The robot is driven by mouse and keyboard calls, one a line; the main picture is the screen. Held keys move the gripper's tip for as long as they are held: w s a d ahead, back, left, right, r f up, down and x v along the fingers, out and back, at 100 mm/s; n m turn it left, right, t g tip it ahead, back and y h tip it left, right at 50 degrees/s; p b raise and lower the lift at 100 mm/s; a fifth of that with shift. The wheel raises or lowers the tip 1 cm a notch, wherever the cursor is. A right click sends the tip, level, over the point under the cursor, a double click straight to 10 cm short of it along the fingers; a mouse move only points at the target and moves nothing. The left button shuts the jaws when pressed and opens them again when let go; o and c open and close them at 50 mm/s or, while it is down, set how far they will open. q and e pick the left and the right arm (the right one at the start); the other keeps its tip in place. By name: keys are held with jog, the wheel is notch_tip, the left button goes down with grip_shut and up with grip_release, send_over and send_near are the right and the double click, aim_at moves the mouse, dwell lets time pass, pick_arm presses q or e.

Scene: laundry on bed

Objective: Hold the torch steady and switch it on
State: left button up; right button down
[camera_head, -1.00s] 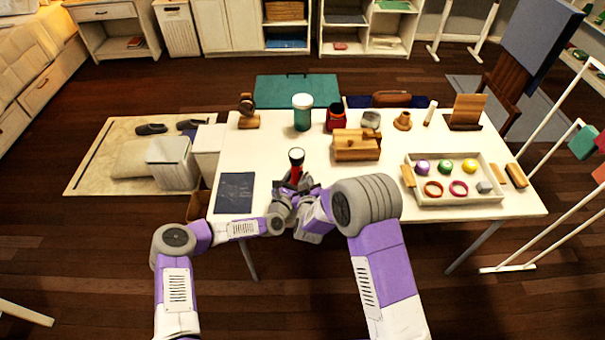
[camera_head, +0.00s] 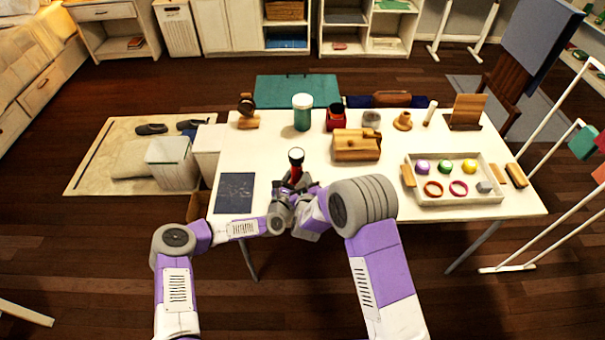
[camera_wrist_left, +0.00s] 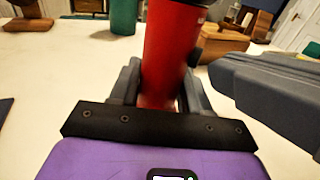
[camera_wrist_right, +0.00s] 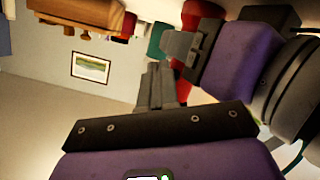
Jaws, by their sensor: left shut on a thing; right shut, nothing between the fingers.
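The torch (camera_head: 295,173) has a red body and a dark head with a pale lens face, and stands roughly upright near the table's front edge. It fills the middle of the left wrist view (camera_wrist_left: 172,55). My left gripper (camera_wrist_left: 160,95) is shut on the torch's red body. My right gripper (camera_wrist_right: 160,85) is shut and empty, with its fingertips close beside the torch (camera_wrist_right: 183,85). In the left wrist view its dark fingers come in from the right, near the torch. I cannot tell whether they touch it.
On the white table (camera_head: 400,223), a dark blue booklet (camera_head: 235,193) lies to the left. A wooden box (camera_head: 356,145), a teal jar (camera_head: 302,112) and a red container (camera_head: 336,117) stand behind. A tray (camera_head: 455,198) of small coloured items lies to the right.

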jog(key=shift+w+a, duration=0.25)
jog(key=shift+w, duration=0.25)
dwell(0.7)
jog(key=shift+d, duration=0.15)
dwell(0.4)
jog(key=shift+s+d+r, duration=0.1)
jog(key=shift+s+d, duration=0.45)
jog(key=shift+d, duration=0.1)
jog(key=shift+s, duration=0.1)
jog(key=shift+s+d, duration=0.7)
jog(key=shift+s, duration=0.3)
jog(key=shift+s+d, duration=0.7)
jog(key=shift+s, duration=0.25)
dwell(0.8)
jog(key=shift+s+d, duration=0.6)
jog(key=shift+s, duration=0.15)
jog(key=shift+s+d, duration=0.55)
jog(key=shift+s, duration=0.2)
jog(key=shift+w+a, duration=1.45)
jog(key=shift+w, duration=0.2)
jog(key=shift+w+a, duration=1.4)
jog(key=shift+w, duration=0.25)
